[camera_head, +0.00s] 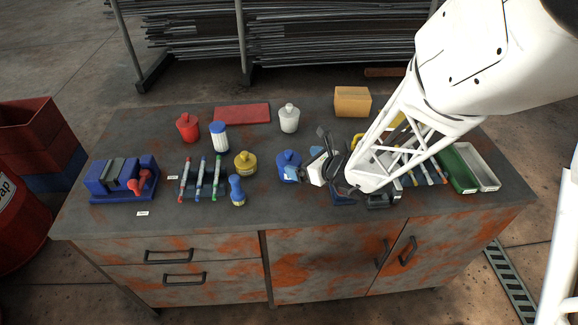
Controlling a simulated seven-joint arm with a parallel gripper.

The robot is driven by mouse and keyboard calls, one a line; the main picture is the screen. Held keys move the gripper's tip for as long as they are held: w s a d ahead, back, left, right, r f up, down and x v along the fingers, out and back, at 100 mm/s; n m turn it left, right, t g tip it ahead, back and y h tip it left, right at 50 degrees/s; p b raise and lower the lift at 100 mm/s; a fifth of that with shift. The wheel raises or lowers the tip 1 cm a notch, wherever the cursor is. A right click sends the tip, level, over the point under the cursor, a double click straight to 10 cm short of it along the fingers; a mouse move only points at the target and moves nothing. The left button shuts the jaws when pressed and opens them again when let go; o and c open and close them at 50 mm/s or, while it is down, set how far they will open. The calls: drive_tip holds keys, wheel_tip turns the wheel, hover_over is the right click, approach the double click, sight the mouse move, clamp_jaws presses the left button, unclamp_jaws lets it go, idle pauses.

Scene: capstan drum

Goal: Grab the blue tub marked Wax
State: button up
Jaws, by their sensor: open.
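A blue tub (288,160) with a knobbed lid stands upright near the middle of the workbench. A small light label patch shows low on its side, too small to read.
A white bottle (289,118) stands behind. A blue vise (122,178) and marker rack lie left. A green tray (457,171) lies right.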

sight(291, 159)
drive_tip(key=shift+w+a+f, duration=0.25)
drive_tip(key=shift+w+a, duration=0.2)
drive_tip(key=shift+w, duration=0.05)
drive_tip(key=shift+x, duration=2.6)
drive_tip(key=shift+c, duration=0.3)
drive_tip(key=c, duration=1)
